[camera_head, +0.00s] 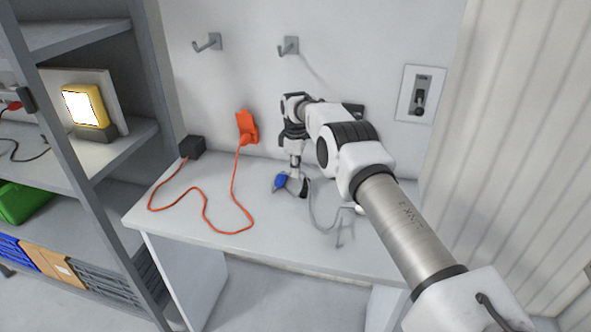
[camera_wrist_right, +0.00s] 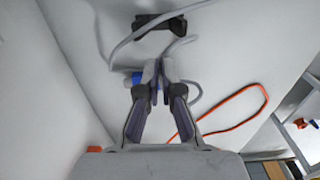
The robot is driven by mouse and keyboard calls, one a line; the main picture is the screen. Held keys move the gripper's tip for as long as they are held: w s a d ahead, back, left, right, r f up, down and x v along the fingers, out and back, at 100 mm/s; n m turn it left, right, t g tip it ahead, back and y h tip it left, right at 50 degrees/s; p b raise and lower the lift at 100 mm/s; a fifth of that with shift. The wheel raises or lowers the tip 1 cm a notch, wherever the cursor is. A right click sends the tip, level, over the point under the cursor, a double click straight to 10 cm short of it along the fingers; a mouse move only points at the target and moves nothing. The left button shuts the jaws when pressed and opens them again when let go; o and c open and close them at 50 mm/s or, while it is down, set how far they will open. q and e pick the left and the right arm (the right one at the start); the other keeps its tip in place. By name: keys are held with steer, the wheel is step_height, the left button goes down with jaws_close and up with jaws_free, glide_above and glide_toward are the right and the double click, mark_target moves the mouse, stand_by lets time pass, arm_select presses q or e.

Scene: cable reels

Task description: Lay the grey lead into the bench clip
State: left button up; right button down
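The grey lead (camera_head: 316,217) runs in a loose curve over the bench top, right of my right gripper. It also shows in the right wrist view (camera_wrist_right: 122,44). A blue plug (camera_head: 280,181) is at the gripper's fingertips; it also shows beside them in the wrist view (camera_wrist_right: 135,80). My right gripper (camera_head: 293,184) points down, low over the bench. Its fingers are nearly together and appear shut on the grey lead close to the blue plug. A dark clip-like piece (camera_wrist_right: 160,35) lies beyond the fingertips, with grey lead beside it. My left gripper is not in view.
An orange cable (camera_head: 207,218) curves over the left of the bench (camera_head: 277,247), between a black box (camera_head: 192,147) and an orange plug (camera_head: 246,127) on the wall. Shelving (camera_head: 119,203) stands at the left. The bench's front middle is clear.

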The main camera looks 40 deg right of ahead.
steer(key=shift+f, duration=0.2)
step_height(320, 180, down, 4)
steer(key=b, duration=0.3)
steer(key=shift+f, duration=0.15)
stand_by(0.3)
steer(key=c, duration=0.7)
jaws_free()
steer(key=shift+r, duration=0.2)
